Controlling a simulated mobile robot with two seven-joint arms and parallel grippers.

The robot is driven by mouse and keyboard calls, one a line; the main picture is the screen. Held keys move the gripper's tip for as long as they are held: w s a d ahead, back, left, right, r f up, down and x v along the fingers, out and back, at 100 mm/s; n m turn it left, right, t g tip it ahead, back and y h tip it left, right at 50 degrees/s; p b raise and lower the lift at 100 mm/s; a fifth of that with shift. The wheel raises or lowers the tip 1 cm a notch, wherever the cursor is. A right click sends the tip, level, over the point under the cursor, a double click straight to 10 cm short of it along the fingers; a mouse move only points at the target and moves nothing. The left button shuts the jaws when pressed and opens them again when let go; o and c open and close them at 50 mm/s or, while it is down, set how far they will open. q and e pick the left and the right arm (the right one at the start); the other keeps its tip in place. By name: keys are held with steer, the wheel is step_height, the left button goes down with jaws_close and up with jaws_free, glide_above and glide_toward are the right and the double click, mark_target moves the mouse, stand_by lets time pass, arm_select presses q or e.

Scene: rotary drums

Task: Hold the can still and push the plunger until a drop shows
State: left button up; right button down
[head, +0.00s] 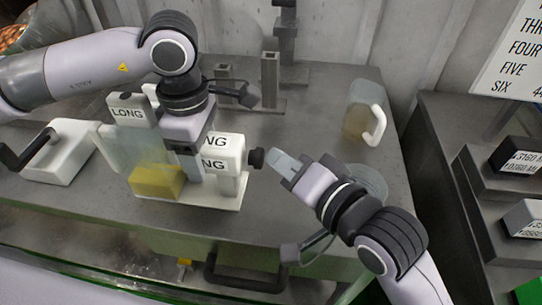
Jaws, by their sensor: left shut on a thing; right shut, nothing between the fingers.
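A white-based device, which I take to be the can (206,193), stands on the grey bench, with "LONG" labels on its white blocks. A pale translucent part (125,146) and a yellow block-like part (157,181) are at its left. The black plunger knob (257,158) sticks out at its right. My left gripper (188,165) comes down from above and is shut on the device; its grip is partly hidden. My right gripper (277,158) is shut and empty, its tip close to the knob's right; I cannot tell if they touch. I see no drop.
A clear jug (360,114) with a white handle stands at the back right. A round clear dish (368,182) lies behind my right gripper. Grey metal posts (270,80) stand at the back.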

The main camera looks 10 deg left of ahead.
steer(key=shift+s+a, duration=0.1)
steer(key=shift+a, duration=0.3)
stand_by(0.3)
steer(key=shift+d, duration=1.65)
steer(key=shift+d, duration=2.5)
arm_select(q)
steer(key=o, duration=1.7)
steer(key=shift+o, duration=0.2)
steer(key=shift+r, duration=0.35)
